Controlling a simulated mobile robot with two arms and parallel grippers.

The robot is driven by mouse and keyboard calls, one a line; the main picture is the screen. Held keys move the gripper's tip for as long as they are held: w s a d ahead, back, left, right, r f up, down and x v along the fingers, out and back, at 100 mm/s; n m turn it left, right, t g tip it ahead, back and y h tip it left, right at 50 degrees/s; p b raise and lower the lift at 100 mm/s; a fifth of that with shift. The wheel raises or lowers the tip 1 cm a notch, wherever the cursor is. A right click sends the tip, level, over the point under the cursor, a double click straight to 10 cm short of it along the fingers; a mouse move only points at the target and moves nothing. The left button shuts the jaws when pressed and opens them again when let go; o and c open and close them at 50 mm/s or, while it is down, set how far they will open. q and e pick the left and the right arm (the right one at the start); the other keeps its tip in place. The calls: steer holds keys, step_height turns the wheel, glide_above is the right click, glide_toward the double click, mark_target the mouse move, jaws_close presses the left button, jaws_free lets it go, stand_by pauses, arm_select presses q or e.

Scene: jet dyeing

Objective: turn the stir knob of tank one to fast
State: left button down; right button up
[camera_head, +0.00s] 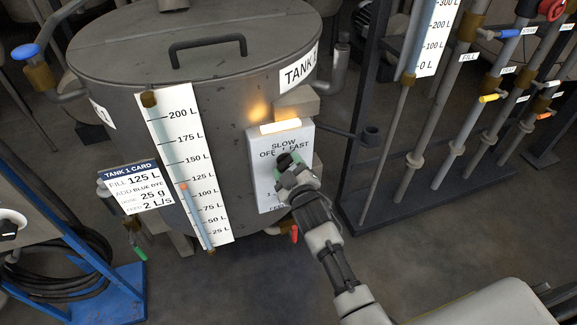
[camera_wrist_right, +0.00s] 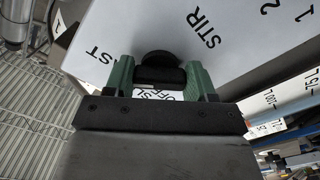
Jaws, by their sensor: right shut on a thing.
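Tank one (camera_head: 130,105) is a large grey vessel with a lid and a TANK 1 label. A white control panel (camera_head: 265,185) on its front reads SLOW, OFF and FAST. My right gripper (camera_head: 289,162) is at the panel, just below these words, and hides most of the knob. In the right wrist view the black stir knob (camera_wrist_right: 158,60) sits between the green fingers of my right gripper (camera_wrist_right: 160,78), which is shut on it. The word STIR is printed beside it. Which mark the knob points to cannot be told. My left gripper is not in view.
A lit lamp (camera_head: 280,127) glows above the panel. A level gauge (camera_head: 190,165) and a TANK 1 CARD (camera_head: 130,185) are left of the panel. A red-handled valve (camera_head: 294,234) is below it. A pipe rack (camera_head: 430,190) with coloured valves stands at right.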

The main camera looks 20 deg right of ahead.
steer(key=shift+f, duration=0.15)
steer(key=o, duration=0.9)
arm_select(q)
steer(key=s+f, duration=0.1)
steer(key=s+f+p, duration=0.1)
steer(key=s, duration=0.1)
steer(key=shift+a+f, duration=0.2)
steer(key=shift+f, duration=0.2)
arm_select(e)
steer(key=s, duration=1.1)
steer(key=shift+d, duration=0.2)
